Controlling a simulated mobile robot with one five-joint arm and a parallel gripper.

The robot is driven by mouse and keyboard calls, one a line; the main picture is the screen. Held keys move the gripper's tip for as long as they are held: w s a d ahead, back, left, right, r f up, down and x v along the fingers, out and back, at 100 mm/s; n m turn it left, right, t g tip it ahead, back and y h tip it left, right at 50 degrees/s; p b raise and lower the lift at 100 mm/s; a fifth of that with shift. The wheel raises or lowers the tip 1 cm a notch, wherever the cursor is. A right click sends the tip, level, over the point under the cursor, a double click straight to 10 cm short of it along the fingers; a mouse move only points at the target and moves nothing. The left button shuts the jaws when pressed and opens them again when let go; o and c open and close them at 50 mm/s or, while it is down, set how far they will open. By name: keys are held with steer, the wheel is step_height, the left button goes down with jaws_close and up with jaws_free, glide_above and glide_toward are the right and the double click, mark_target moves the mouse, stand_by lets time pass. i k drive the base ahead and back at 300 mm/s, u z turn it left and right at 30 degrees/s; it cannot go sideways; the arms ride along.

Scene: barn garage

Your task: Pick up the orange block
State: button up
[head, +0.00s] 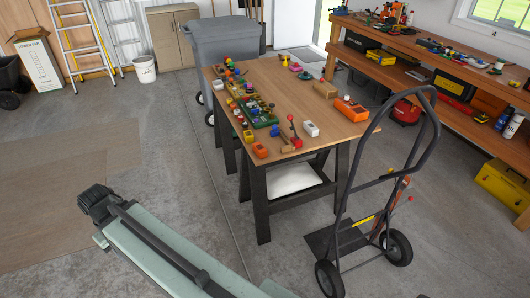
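A small orange block (260,150) lies near the front left corner of the wooden worktable (290,85). Another orange item (351,108), larger and with a dark patch, lies near the table's right edge. I cannot tell which one is the task's block. My pale green and black arm reaches in from the bottom left. Its dark far end, perhaps my gripper (97,201), is over the floor, left of the table and apart from it. It is too small to tell its fingers or whether it holds anything.
A tray (262,117) of small coloured items fills the table's left side. A white block (311,129) and red-knobbed lever (295,134) are near the front edge. A hand truck (352,185) stands at the front right. The floor (120,150) to the left is clear.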

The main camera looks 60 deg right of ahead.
mark_target(259, 150)
steer(key=z, duration=0.15)
steer(key=i, duration=1)
steer(key=u, duration=0.1)
